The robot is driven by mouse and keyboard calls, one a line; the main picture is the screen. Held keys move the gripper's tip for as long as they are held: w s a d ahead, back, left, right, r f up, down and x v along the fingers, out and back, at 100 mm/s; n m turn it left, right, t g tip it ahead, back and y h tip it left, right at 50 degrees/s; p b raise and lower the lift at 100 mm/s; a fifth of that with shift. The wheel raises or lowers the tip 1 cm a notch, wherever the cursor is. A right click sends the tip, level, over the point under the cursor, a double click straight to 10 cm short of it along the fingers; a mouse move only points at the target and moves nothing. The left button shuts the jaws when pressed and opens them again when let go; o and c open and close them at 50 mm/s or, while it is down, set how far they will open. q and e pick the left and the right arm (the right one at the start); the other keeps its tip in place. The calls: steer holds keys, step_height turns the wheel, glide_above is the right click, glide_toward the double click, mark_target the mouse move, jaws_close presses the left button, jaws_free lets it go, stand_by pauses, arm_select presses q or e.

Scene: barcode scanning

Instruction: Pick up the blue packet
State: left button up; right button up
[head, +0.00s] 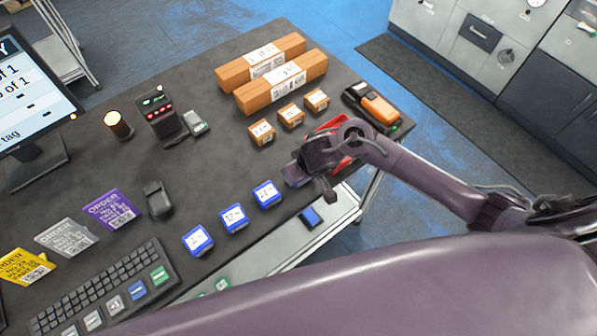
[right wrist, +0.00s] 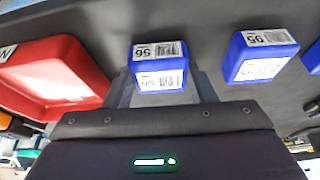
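Several blue packets with white labels lie on the dark table in the head view: a left one (head: 198,239), a middle one (head: 233,218) and a right one (head: 267,193). My right gripper (head: 298,172) is low at the table's front edge, beyond the right one. In the right wrist view a blue packet (right wrist: 160,68) labelled 56 sits between my two fingers, which flank its sides. I cannot tell whether they press on it. A neighbouring packet (right wrist: 262,57) labelled 95 lies to its right. My left gripper is not in view.
A red tray (right wrist: 60,75) is close beside the fingers. Small brown boxes (head: 290,115) and long cartons (head: 283,85) lie behind my right gripper. A scanner stand (head: 158,112), coloured order cards (head: 110,208) and a keyboard (head: 100,285) are to the left. The table middle is clear.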

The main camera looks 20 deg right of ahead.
steer(key=c, duration=0.4)
